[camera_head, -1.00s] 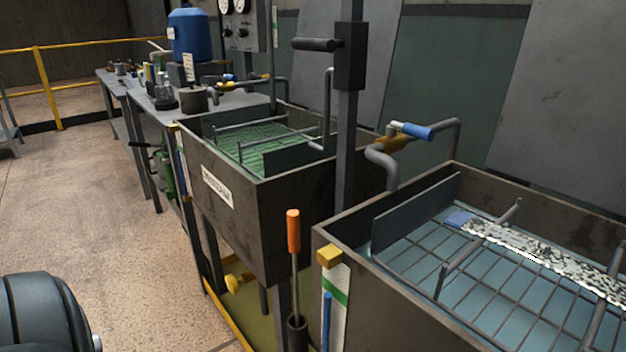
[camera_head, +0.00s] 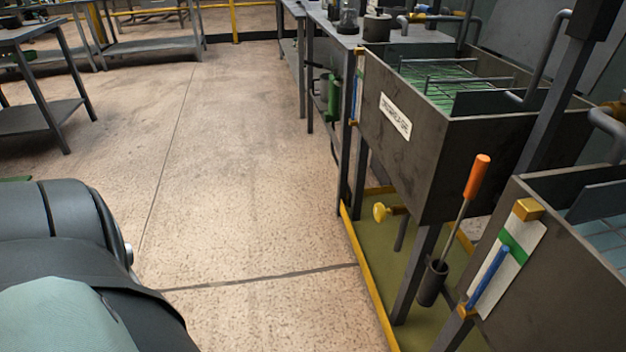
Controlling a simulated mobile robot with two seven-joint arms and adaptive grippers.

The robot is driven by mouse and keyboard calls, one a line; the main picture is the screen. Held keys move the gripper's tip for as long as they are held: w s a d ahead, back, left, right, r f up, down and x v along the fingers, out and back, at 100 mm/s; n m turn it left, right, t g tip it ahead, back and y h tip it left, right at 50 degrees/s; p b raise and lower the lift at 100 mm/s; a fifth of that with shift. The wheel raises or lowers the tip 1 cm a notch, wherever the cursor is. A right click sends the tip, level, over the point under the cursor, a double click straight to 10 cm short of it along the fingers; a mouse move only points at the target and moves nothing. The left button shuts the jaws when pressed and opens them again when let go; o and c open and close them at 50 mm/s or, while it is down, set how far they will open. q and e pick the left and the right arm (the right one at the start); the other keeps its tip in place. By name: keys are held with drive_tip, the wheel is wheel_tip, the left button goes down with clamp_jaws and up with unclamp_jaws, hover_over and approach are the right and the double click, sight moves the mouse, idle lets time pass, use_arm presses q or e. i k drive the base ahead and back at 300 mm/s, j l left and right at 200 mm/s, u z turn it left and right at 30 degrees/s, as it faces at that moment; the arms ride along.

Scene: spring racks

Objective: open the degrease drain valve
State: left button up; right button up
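The degrease tank (camera_head: 436,157) is a dark metal box on legs at the right, with a white label (camera_head: 396,115) on its front that is hard to read. A yellow knob (camera_head: 380,212) on a short brass-coloured pipe sits below it, near its underside, and looks like the drain valve. I cannot tell from its shape whether it is open. A thin grey pipe goes down beside it. Neither gripper is in view. Only part of my own arm shows at the lower left, well apart from the knob.
An orange-handled tool (camera_head: 477,177) stands in a dark holder (camera_head: 432,283) right of the knob. A second tank (camera_head: 555,262) is at the far right. A yellow-edged green floor tray (camera_head: 370,267) lies under the tanks. The floor (camera_head: 235,200) left of it is clear.

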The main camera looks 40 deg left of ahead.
sight(380, 213)
drive_tip(key=i+l+u, duration=0.1)
drive_tip(key=u, duration=0.9)
drive_tip(key=i+j+z, duration=0.2)
drive_tip(key=i+j, duration=0.95)
